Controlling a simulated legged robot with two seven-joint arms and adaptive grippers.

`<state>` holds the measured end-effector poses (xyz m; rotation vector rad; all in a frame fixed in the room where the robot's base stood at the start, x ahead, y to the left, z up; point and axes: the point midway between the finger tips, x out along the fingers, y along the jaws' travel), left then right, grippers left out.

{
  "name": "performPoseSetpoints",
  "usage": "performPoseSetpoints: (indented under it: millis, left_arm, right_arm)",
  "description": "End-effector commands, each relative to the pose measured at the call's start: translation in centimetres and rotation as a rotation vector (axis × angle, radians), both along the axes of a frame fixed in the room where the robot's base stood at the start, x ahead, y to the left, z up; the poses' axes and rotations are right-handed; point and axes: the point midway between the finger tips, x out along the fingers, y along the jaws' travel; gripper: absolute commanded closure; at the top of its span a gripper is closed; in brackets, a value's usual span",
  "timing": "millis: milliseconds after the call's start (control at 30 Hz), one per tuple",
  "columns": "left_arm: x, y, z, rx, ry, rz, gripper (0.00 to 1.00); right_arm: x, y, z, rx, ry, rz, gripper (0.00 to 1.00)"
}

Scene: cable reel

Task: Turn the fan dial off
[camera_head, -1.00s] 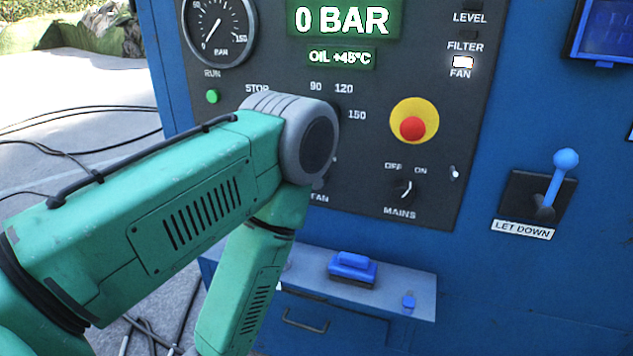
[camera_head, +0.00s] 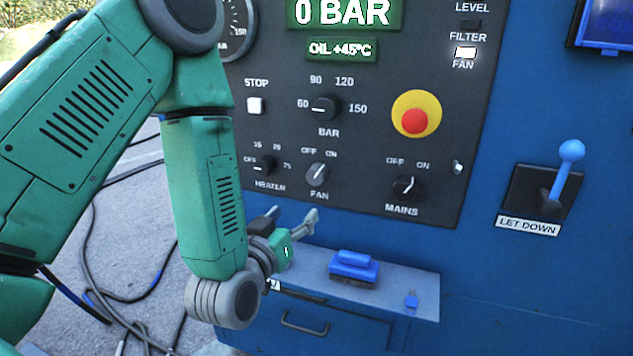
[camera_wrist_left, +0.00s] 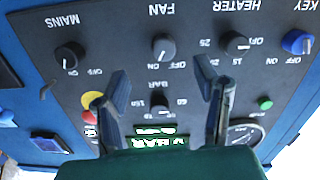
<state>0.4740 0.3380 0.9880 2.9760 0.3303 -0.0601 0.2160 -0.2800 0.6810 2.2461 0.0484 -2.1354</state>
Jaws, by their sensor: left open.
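The fan dial (camera_head: 317,175) is a dark round knob on the black control panel, under OFF and ON marks and above the word FAN. Its pale pointer leans up and right, towards ON. In the left wrist view, which is upside down, the fan dial (camera_wrist_left: 163,47) lies ahead, between the lines of the two fingers. My left gripper (camera_head: 292,217) is open and empty, below and slightly left of the fan dial, apart from it. Its spread fingers (camera_wrist_left: 163,80) also show in the left wrist view. My right gripper is not in view.
The heater dial (camera_head: 264,166) is left of the fan dial and the mains dial (camera_head: 405,188) is right. A red emergency button (camera_head: 414,121) sits above. A ledge (camera_head: 395,285) with a blue-handled brush (camera_head: 353,266) juts out below. A lamp (camera_head: 465,52) above FAN is lit.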

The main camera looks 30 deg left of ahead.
Motion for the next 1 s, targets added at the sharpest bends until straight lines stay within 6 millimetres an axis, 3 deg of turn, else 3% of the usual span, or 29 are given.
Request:
performPoseSetpoints:
  millis: [133, 267, 700, 1000]
  left_arm:
    - [0.6, 0.6, 1.7, 0.004, -0.062, 0.021, 0.44]
    - [2.2, 1.0, 1.7, 0.004, -0.063, 0.022, 0.44]
    - [10.8, 3.0, 1.5, 0.004, -0.058, 0.02, 0.44]
    - [13.4, 3.6, 1.5, 0.004, -0.058, 0.019, 0.44]
  right_arm:
    - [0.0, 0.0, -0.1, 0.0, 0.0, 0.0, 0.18]
    - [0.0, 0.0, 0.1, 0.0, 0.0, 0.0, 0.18]
    - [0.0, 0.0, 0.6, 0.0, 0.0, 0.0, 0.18]
    - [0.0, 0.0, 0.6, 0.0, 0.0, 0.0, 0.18]
